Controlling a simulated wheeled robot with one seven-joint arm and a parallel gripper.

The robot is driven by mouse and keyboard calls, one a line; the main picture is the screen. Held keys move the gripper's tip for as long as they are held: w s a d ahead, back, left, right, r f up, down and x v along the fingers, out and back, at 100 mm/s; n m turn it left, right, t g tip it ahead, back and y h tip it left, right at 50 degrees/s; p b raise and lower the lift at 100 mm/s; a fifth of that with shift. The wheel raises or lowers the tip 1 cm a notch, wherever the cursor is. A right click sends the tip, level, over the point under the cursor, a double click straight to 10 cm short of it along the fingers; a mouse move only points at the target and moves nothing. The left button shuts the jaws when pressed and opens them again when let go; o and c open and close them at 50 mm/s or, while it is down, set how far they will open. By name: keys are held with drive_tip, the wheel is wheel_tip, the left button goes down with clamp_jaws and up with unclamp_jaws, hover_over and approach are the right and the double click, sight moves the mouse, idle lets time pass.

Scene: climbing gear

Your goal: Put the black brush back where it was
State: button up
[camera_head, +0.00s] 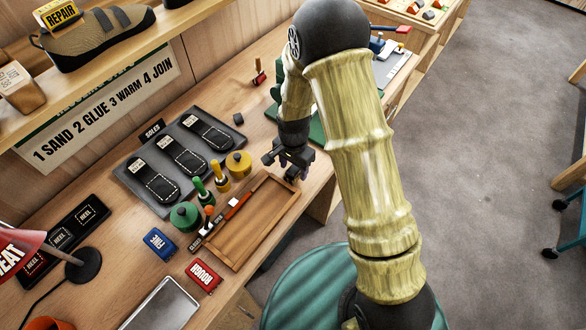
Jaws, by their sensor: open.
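My gripper (287,168) is open and points down above the bench, just off the far right corner of a shallow wooden tray (283,228). Nothing shows between its fingers. A slim tool with an orange-red and dark body (237,205) lies along the tray's left side. I cannot tell whether either is the black brush.
Yellow (238,164) and green (186,216) pots and upright-handled bottles crowd the tray's left side. A grey soles tray (140,188) lies behind them. Blue (159,243) and red (203,275) blocks and a metal tray (165,306) are in front. A shelf overhangs the back left.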

sight(294, 168)
wheel_tip(294, 168, up, 11)
drive_tip(key=b, duration=0.1)
drive_tip(key=shift+f+b, duration=0.2)
drive_tip(key=shift+b, duration=0.1)
idle(0.5)
drive_tip(key=s+d+r+n+t, duration=0.1)
drive_tip(key=s+d+r+n, duration=0.2)
drive_tip(key=s+d, duration=0.3)
drive_tip(key=s+d+r+n+t, duration=0.1)
drive_tip(key=s+d+r+n, duration=0.2)
drive_tip(key=d, duration=0.5)
drive_tip(key=s+n, duration=0.1)
drive_tip(key=s, duration=0.1)
drive_tip(key=shift+s+n+t, duration=0.3)
drive_tip(key=shift+s, duration=0.1)
